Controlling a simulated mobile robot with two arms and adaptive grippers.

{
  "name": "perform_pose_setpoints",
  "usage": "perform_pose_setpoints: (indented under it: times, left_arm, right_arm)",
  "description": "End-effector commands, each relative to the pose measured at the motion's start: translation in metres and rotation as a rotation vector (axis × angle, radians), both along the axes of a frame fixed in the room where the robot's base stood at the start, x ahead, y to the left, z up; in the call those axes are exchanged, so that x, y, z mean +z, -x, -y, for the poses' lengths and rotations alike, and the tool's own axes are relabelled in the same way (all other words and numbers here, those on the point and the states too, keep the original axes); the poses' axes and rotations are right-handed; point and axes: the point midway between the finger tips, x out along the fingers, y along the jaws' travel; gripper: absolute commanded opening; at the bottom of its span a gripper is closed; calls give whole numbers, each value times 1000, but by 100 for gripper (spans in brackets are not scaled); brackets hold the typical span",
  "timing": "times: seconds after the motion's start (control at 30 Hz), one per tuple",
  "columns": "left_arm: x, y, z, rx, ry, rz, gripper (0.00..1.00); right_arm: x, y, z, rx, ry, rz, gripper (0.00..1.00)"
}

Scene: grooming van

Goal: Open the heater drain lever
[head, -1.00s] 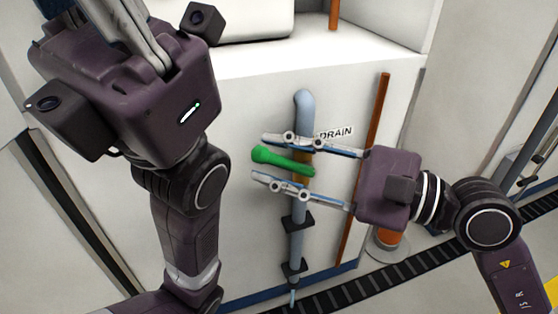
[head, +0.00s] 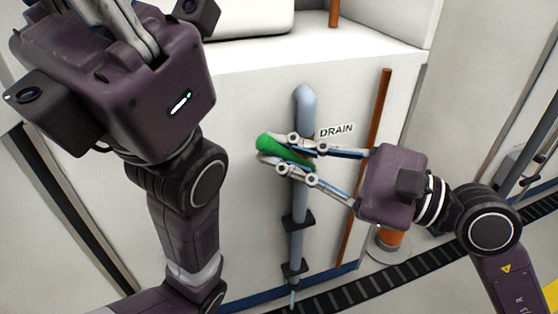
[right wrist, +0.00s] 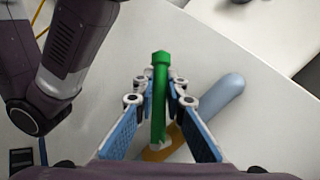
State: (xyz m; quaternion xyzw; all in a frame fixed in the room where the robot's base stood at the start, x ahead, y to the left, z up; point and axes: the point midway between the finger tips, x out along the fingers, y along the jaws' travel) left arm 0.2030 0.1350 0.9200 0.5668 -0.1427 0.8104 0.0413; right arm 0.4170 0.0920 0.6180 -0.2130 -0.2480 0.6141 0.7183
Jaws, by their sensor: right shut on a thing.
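The green drain lever (head: 283,151) sits across the grey-blue drain pipe (head: 303,115), beside the "DRAIN" label (head: 337,130). It points to the left and slightly up in the head view. My right gripper (head: 264,150) comes in from the right and is shut on the lever, one finger above and one below. In the right wrist view the lever (right wrist: 160,90) stands between the two fingers, with a brass-coloured part (right wrist: 165,148) at its base. My left gripper (head: 140,30) is raised at the upper left, its fingers partly cut off by the picture's top edge.
The pipe runs down the front of a white cabinet (head: 240,230), held by black clamps (head: 297,221). A copper-coloured pipe (head: 378,120) stands to its right, behind my right gripper. An orange cylindrical thing (head: 391,238) is on the floor behind my right arm.

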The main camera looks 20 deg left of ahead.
Motion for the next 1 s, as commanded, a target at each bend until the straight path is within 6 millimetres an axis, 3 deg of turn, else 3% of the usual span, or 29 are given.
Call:
perform_pose_setpoints:
  times: [0.03,0.2,0.63,0.67,0.8,1.0]
  left_arm:
    - [-11,6,0,-1,1,15,0]
    - [-26,4,0,0,-2,10,0]
    - [-27,4,1,0,-3,10,0]
    - [-27,4,1,0,-3,10,0]
    - [-27,4,1,0,-3,10,0]
    - [-27,4,1,1,-4,11,0]
  right_arm:
    - [-5,-2,2,-1,-56,-39,0]
    - [6,-8,11,-1,-236,-160,0]
    - [14,-11,16,-1,-308,-208,0]
    - [14,-11,16,-1,-308,-208,14]
    - [14,-11,16,-1,-306,-207,30]
    - [14,-11,16,-2,-307,-207,30]
